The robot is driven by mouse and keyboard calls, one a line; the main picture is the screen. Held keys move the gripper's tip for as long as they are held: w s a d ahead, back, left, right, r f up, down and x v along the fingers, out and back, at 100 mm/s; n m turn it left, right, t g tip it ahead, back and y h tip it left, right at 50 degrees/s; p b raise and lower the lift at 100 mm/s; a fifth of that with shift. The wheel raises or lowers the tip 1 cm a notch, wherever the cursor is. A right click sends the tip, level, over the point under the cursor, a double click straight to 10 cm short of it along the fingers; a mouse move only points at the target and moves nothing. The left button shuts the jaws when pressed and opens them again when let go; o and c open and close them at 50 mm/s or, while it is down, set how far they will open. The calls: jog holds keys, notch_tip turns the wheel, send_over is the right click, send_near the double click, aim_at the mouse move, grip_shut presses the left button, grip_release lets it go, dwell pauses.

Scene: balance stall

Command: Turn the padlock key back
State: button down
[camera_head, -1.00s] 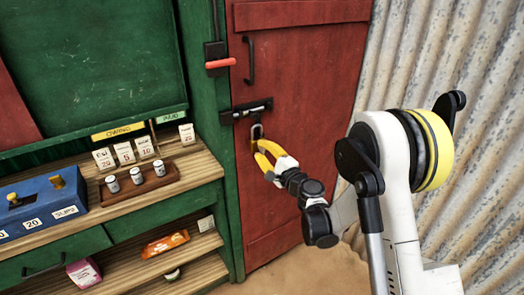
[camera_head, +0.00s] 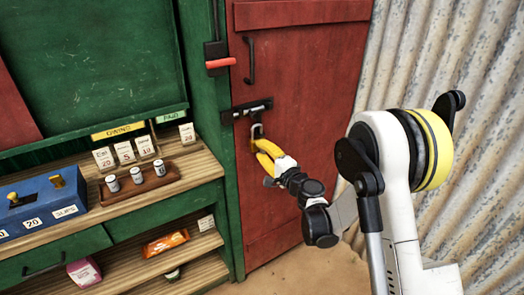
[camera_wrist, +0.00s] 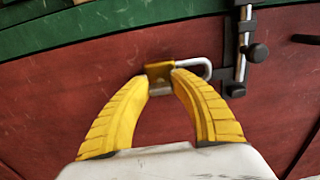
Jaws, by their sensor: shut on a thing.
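The padlock (camera_wrist: 158,70) has a brass-yellow body and a pale metal shackle (camera_wrist: 204,64). It hangs at the black bolt (camera_head: 252,109) on the red door (camera_head: 300,120); in the head view its shackle (camera_head: 256,130) shows just above my gripper. My gripper (camera_head: 262,150) has yellow fingers, which also show in the wrist view (camera_wrist: 161,80). Their tips are closed in at the padlock's lower side. The key is hidden between the fingertips, so its turn angle cannot be seen.
A red-handled lever (camera_head: 220,63) and a black door handle (camera_head: 249,62) are above the bolt. On the left, a wooden counter (camera_head: 180,175) holds a blue box (camera_head: 45,206) and small canisters (camera_head: 136,175). Corrugated metal (camera_head: 460,60) stands at the right.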

jog(key=c, duration=1.1)
grip_release()
jog(key=v, duration=0.7)
jog(key=shift+s+d, duration=0.15)
jog(key=shift+s, duration=0.05)
